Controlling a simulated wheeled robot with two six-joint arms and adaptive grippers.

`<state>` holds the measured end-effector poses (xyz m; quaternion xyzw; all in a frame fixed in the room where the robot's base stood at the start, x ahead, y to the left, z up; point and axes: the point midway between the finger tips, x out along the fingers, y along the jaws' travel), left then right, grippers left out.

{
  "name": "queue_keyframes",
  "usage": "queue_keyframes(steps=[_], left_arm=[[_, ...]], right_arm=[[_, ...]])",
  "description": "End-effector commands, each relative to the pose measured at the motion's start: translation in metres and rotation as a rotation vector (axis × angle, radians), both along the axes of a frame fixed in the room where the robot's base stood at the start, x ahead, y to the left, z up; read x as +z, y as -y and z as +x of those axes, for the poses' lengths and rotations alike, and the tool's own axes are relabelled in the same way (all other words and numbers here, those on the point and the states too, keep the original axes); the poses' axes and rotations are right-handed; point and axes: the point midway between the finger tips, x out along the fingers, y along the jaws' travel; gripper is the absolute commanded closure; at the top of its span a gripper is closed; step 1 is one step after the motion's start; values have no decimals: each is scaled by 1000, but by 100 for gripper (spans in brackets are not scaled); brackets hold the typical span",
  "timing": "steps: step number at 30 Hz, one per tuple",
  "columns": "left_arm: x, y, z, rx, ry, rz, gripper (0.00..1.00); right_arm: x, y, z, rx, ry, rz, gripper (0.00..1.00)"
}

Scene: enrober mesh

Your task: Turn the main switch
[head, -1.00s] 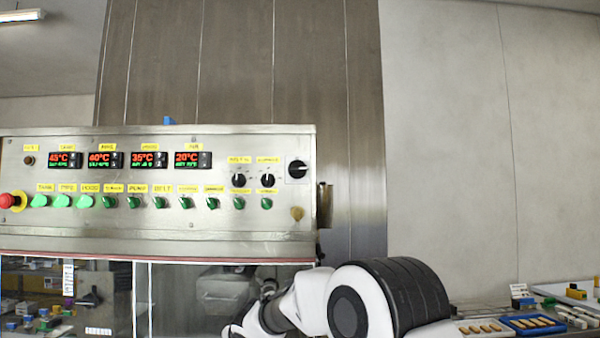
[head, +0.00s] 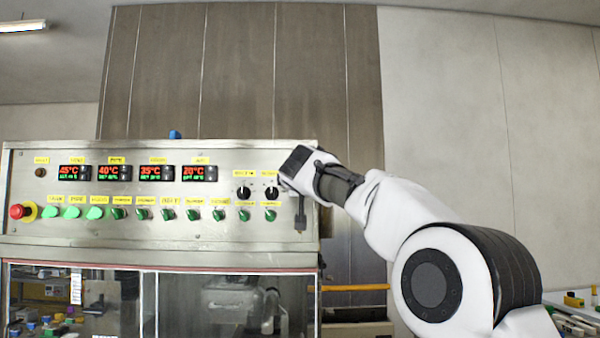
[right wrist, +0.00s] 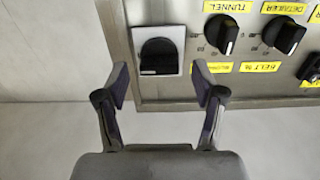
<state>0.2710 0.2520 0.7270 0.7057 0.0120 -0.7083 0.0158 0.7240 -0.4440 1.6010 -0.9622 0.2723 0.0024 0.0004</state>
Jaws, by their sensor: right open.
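The main switch (right wrist: 158,55) is a black rotary knob on a square grey plate. It shows in the right wrist view near the panel's edge. My right gripper (right wrist: 160,82) is open, its two fingers spread to either side below the switch plate, with nothing between them. In the head view my right gripper (head: 297,170) is at the panel's right end and hides the switch there. Whether a finger touches the panel cannot be told. My left gripper is not in view.
The steel control panel (head: 130,230) carries two black selector knobs (head: 243,192) left of my gripper, green buttons, temperature displays and a red emergency stop (head: 17,211) at far left. A glazed cabinet lies below. The wall at right is clear.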

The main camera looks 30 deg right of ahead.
Motion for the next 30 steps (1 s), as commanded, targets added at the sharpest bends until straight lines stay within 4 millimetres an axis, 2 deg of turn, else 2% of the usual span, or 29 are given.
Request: queue_keyframes(steps=[1, 3, 12, 17, 18, 30], left_arm=[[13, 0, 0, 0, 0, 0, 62], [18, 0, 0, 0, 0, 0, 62], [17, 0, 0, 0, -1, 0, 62], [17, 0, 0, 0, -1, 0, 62], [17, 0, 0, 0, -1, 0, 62], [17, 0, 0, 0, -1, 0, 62]], right_arm=[[7, 4, 7, -1, -1, 1, 31], [5, 9, 15, 0, -1, 1, 31], [0, 12, 20, 1, 1, -1, 31], [0, 11, 20, 2, 1, -1, 88], [0, 11, 20, 2, 1, -1, 92], [0, 11, 19, 2, -21, -36, 91]])
